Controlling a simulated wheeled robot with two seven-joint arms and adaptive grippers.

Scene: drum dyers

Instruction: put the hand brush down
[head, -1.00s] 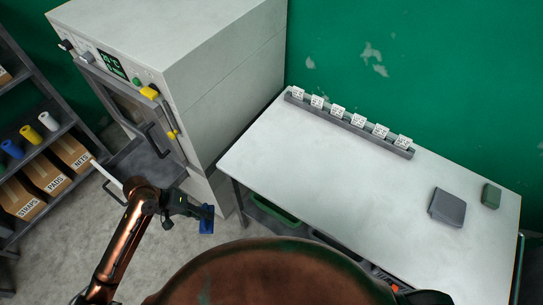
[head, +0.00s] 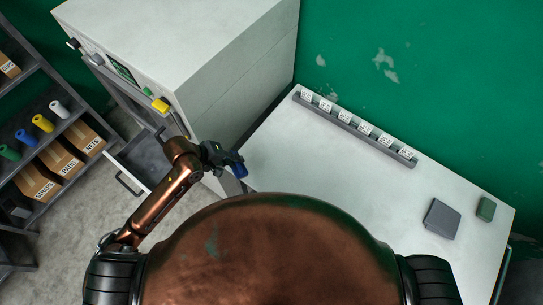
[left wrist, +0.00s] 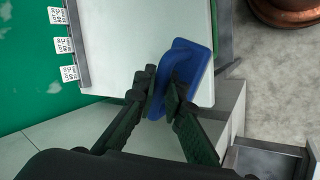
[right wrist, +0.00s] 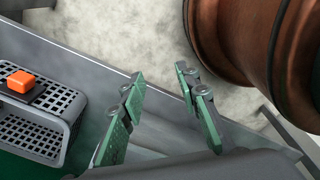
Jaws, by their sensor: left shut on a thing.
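The blue hand brush (left wrist: 196,62) is in my left gripper (left wrist: 165,97), with the fingers shut on its handle. In the head view the brush (head: 239,170) shows at the tip of my left gripper (head: 228,160), by the left edge of the white table (head: 290,158). In the left wrist view the brush overlaps the table top's edge; I cannot tell whether it touches. My right gripper (right wrist: 165,105) shows in the right wrist view with its fingers apart and nothing between them.
A rail of white tags (head: 352,129) runs along the table's back. A grey block (head: 442,218) and a green block (head: 486,209) lie at its right. The left part is clear. A white machine (head: 215,75) stands left; an orange-topped grey basket (right wrist: 40,120) is near my right gripper.

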